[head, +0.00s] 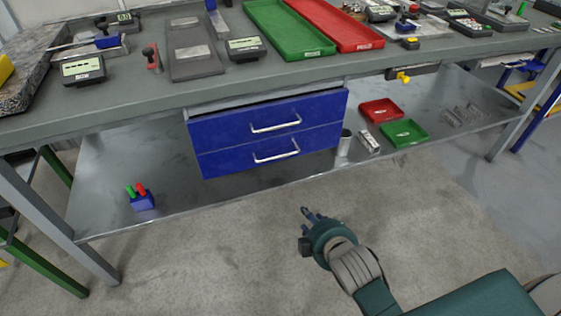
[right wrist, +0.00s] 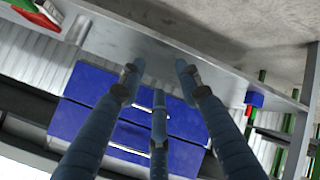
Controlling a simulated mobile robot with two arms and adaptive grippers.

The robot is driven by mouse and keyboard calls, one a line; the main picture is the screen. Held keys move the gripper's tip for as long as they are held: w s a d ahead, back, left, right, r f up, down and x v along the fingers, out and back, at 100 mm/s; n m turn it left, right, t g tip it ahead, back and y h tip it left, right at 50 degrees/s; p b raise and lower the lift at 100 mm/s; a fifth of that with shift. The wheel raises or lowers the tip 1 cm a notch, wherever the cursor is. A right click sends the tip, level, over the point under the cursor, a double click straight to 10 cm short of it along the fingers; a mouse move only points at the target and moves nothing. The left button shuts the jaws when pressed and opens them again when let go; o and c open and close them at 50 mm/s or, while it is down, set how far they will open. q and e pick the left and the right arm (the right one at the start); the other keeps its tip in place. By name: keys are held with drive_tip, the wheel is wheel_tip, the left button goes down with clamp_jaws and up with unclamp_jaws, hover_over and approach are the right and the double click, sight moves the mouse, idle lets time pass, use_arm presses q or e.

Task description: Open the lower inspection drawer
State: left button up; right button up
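The blue drawer unit hangs under the workbench in the head view. Its lower drawer (head: 225,163) has a silver bar handle (head: 277,154) and looks shut, its front in line with the upper drawer (head: 222,131). My right gripper (head: 311,214) is in front of the unit, below and apart from the lower handle, over the floor. In the right wrist view its three fingers (right wrist: 157,72) are spread and empty, pointing toward the blue fronts (right wrist: 88,84), which appear inverted and partly hidden behind the fingers. My left gripper is in neither view.
The lower shelf (head: 105,200) holds a blue block with coloured pegs (head: 142,199), a metal cup (head: 344,143), and red (head: 381,111) and green (head: 404,133) trays. The benchtop (head: 130,97) overhangs the drawers. The floor before them is clear.

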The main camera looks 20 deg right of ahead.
sight(279, 156)
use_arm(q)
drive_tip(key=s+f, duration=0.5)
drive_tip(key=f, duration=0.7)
use_arm(e)
drive_tip(key=w+a+r+n+t+y, duration=0.1)
drive_tip(key=w+a+r+n+t, duration=0.1)
drive_tip(key=w+r+n+t, duration=0.5)
drive_tip(key=shift+n+g, duration=0.6)
drive_tip(key=shift+g, duration=0.3)
drive_tip(key=b+x, duration=0.1)
drive_tip(key=x, duration=0.5)
drive_tip(key=b+x, duration=0.1)
drive_tip(key=x, duration=0.5)
drive_tip(key=shift+w+r, duration=0.15)
drive_tip(key=shift+w, duration=0.2)
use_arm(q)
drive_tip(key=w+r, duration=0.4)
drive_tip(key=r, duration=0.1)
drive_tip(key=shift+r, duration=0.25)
use_arm(e)
drive_tip(key=shift+w, duration=0.65)
clamp_jaws()
